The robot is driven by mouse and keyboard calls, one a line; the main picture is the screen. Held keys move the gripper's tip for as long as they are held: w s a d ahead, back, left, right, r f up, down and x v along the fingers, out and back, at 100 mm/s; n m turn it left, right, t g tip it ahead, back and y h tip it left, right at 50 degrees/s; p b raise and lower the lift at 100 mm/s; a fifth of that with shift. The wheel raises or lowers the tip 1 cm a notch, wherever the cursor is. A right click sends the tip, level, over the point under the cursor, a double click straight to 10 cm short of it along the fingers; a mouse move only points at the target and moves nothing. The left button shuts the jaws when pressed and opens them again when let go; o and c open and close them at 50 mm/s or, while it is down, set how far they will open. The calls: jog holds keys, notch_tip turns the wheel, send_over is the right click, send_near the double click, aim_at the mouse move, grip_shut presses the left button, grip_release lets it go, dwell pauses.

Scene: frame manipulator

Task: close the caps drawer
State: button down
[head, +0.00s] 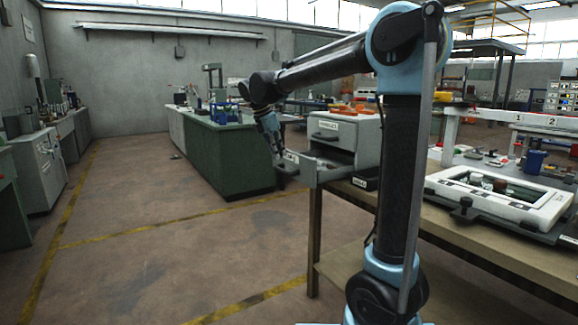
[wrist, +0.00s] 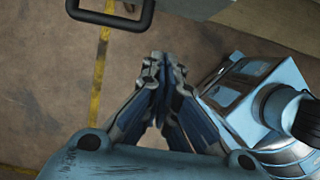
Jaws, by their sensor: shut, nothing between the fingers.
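A small grey drawer cabinet (head: 366,136) stands on the workbench. Its lower drawer (head: 318,166) is pulled out to the left, with a pale label on its front that is too small to read. The upper drawer (head: 328,130) looks closed and also bears a label. My gripper (head: 279,149) points down by the outer side of the open drawer's front, shut and empty. In the wrist view my gripper (wrist: 165,62) has its fingers together. A dark handle (wrist: 112,18) shows at the top of that view, apart from the fingertips. The drawer's inside is mostly hidden.
The wooden workbench (head: 465,232) carries a white frame (head: 540,212) on a dark base at the right. A small dark labelled block (head: 364,183) lies by the cabinet. A green bench (head: 232,155) stands beyond my gripper. The floor at left is clear.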

aim_at(287, 173)
jog(key=x, duration=0.9)
jog(key=shift+w+d+f, duration=0.1)
jog(key=shift+d+f, duration=0.05)
jog(key=shift+f, duration=0.2)
jog(key=w+d, duration=0.2)
jog(key=d, duration=0.1)
jog(key=shift+w+d+r, duration=0.1)
jog(key=shift+d+r, duration=0.05)
